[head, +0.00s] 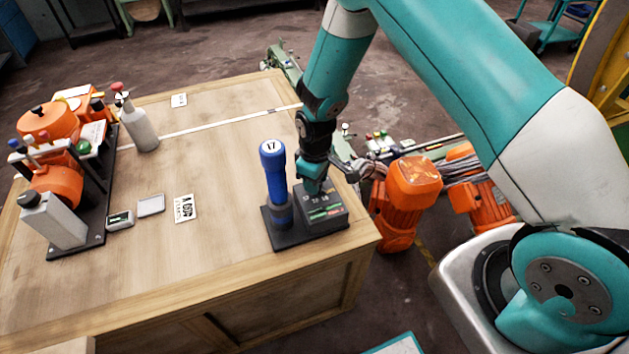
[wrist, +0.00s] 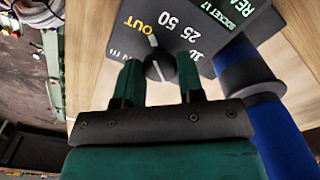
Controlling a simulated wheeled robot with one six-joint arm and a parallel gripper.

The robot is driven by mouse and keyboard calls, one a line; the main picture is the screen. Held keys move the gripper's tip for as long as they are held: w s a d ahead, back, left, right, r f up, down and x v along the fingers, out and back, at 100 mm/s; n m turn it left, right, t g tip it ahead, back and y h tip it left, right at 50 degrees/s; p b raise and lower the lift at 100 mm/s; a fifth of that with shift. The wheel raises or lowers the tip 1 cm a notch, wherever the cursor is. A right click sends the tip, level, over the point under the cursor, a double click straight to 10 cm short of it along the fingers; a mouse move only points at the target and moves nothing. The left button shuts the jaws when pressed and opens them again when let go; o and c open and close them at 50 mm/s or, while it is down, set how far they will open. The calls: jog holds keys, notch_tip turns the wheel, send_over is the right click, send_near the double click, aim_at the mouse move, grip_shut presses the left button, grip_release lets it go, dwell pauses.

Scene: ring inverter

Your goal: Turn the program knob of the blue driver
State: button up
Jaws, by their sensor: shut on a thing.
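The blue driver (head: 274,175) stands upright in a dark holder, with a white label reading 17 on its top. It also shows in the wrist view (wrist: 270,120) at the right. A dark control box (head: 325,214) stands beside it on the same base. The black program knob (wrist: 160,67) is on the box's panel (wrist: 205,22), with a white pointer line and numbers such as 25 and 50 around it. My gripper (head: 311,187) is over the box, pointing down. In the wrist view its green fingers (wrist: 161,78) are shut on the knob, one on each side.
The wooden table (head: 225,130) has free room left of the driver. Cards and a small grey tray (head: 151,204) lie there. Orange motors (head: 405,200) are beyond the table's right edge.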

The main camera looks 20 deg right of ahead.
jog(key=shift+n, duration=1)
jog(key=o, duration=0.9)
notch_tip(320, 180, up, 18)
jog(key=shift+f+b, duration=0.25)
jog(key=shift+b, duration=0.65)
jog(key=s+a+r+m+y, duration=0.1)
jog(key=s+r, duration=0.3)
jog(key=s, duration=0.4)
jog(key=s+a+r+m+y, duration=0.1)
jog(key=s+a+r, duration=0.1)
jog(key=s+r, duration=0.3)
jog(key=s+a+r+m+y, duration=0.1)
jog(key=s+r, duration=0.4)
jog(key=s, duration=0.7)
jog(key=shift+a+y, duration=0.2)
jog(key=shift+y, duration=0.4)
